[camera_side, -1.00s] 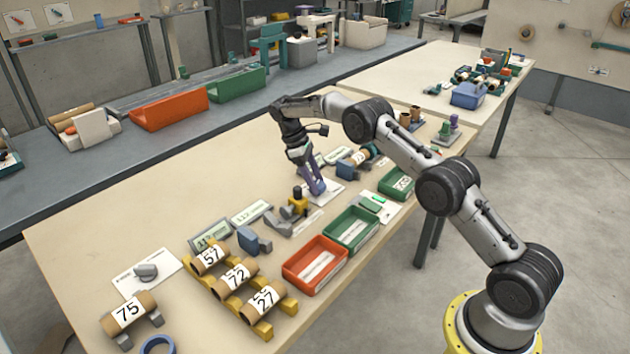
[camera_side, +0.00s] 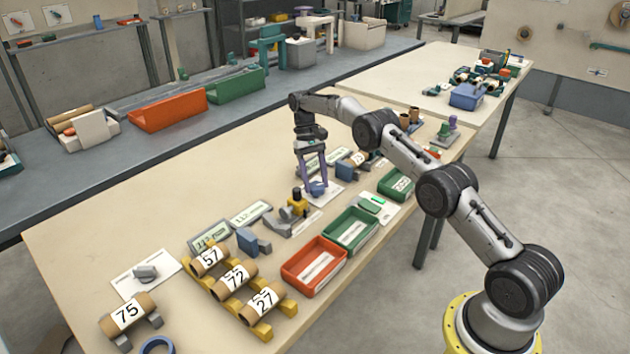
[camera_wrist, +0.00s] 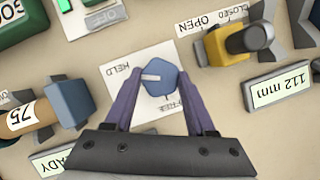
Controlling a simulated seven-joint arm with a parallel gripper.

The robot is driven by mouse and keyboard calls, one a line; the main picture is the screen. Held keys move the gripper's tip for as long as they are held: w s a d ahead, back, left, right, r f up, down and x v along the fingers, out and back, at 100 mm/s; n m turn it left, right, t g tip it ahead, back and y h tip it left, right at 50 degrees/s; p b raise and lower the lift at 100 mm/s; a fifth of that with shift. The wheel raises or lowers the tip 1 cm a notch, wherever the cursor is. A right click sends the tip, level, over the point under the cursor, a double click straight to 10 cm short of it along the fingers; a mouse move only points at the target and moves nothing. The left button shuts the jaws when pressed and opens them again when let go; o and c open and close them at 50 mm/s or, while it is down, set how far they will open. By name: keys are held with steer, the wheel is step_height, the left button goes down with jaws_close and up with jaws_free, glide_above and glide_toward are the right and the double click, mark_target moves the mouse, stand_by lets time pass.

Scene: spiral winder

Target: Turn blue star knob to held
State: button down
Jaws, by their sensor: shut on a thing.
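The blue star knob (camera_wrist: 164,83) sits on a white card (camera_wrist: 200,56). A white line on the knob's top points left in the wrist view, toward the HELD label (camera_wrist: 117,75). Another label, partly covered, lies near the right finger and seems to read FREE. My gripper (camera_wrist: 158,86) has its two purple fingers on either side of the knob, closed on it. In the side view my gripper (camera_side: 315,184) stands nearly upright over the card, and the knob (camera_side: 318,189) shows small and blue between the fingertips.
A yellow clamp-like block (camera_wrist: 229,45) with a dark knob stands close by on the right in the wrist view, near OPEN and CLOSED labels. A display reading 112 mm (camera_wrist: 280,88) lies beside it. A blue block with the 75 roll (camera_wrist: 22,119) is at left.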

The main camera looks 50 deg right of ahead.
mark_target(319, 189)
steer(key=shift+r+m, duration=0.1)
steer(key=shift+m, duration=0.6)
steer(key=shift+c, duration=1.1)
jaws_free()
steer(key=shift+r, duration=0.5)
step_height(319, 189, up, 3)
steer(key=shift+s+f, duration=0.15)
steer(key=shift+f, duration=0.05)
steer(key=s+a+r, duration=0.4)
steer(key=s+r, duration=0.5)
steer(key=s, duration=0.4)
steer(key=shift+r, duration=0.15)
